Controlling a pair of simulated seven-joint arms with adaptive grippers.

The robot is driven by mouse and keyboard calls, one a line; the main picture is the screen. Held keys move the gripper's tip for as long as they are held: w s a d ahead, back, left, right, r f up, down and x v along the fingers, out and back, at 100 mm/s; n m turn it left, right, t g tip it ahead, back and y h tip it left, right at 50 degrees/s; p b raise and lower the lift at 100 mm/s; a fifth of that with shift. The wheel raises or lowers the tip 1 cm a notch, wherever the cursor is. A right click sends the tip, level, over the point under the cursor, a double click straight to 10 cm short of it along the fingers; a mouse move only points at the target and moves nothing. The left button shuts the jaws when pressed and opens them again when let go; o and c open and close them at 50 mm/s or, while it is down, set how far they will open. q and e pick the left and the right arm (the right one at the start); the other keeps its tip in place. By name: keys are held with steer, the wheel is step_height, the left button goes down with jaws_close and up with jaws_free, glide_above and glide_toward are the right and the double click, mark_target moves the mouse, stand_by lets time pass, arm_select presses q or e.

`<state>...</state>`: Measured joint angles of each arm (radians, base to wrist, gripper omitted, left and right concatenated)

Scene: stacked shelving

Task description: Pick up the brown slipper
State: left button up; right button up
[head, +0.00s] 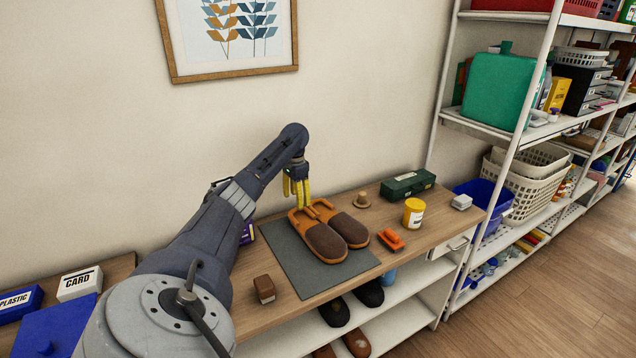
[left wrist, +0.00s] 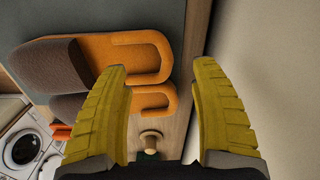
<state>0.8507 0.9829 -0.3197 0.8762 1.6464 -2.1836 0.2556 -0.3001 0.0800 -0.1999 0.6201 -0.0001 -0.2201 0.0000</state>
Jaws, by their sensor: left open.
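A pair of brown slippers with orange insoles lies side by side on a dark grey mat (head: 288,262). The left slipper (head: 326,243) and the right slipper (head: 350,229) have their toes toward me and their open heels toward the wall. My left gripper (head: 297,196) is open above the heel ends, pointing down. In the left wrist view, one slipper (left wrist: 52,66) fills the upper left and the other (left wrist: 68,107) shows below it. There the open yellow fingers (left wrist: 160,75) have nothing between them; one fingertip overlaps the orange heel area. My right gripper is not in view.
An orange brush (head: 391,239), a yellow tin (head: 413,212), a wooden knob-like item (head: 361,200) and a green box (head: 408,184) stand right of the mat. A brown block (head: 264,289) is at its front left. Shoes lie on the shelf below; the wall is close behind.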

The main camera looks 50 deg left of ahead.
mark_target(297, 210)
arm_select(q)
steer(key=shift+f, duration=2.85)
jaws_close()
steer(key=shift+r, duration=0.15)
